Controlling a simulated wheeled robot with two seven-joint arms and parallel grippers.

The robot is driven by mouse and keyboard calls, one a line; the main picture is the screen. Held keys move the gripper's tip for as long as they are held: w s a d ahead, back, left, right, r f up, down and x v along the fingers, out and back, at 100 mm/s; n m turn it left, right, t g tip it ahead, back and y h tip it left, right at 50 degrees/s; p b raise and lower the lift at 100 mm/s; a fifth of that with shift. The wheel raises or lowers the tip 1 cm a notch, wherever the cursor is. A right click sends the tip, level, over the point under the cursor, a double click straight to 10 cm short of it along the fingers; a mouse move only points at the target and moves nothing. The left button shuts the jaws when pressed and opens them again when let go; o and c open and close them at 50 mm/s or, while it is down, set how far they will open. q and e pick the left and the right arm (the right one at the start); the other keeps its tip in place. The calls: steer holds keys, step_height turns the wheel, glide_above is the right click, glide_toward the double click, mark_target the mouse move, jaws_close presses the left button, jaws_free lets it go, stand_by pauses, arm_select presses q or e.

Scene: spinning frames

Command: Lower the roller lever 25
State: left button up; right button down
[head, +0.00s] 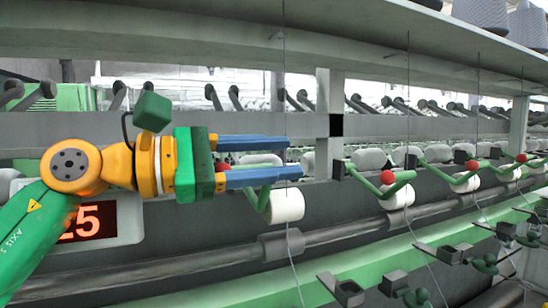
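A lit display reading 25 (92,222) is at the lower left, partly covered by my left arm. Beside it, roller lever 25 shows as a green arm (263,199) beside a white roller (287,205), with a red knob (222,167). My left gripper (296,157) points right across this lever, its two blue fingers apart, one above the other. The red knob shows in the gap near the finger bases, partly hidden by the lower finger. I cannot tell whether the fingers touch it. My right gripper is not in view.
More green levers with red knobs (388,177) and white rollers (398,196) run along the frame to the right. A grey shelf (420,38) with yarn cones (482,14) is above. Thin yarns hang down. A green rail (380,258) with guides crosses below.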

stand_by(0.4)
arm_select(q)
step_height(320, 180, up, 4)
steer(key=shift+f+p, duration=0.15)
steer(key=shift+p, duration=0.55)
steer(key=s+r+b, duration=0.1)
steer(key=s+r, duration=0.8)
steer(key=s, duration=0.5)
steer(key=shift+a+r+b, duration=0.15)
steer(key=shift+a+b, duration=0.2)
steer(key=shift+a, duration=0.1)
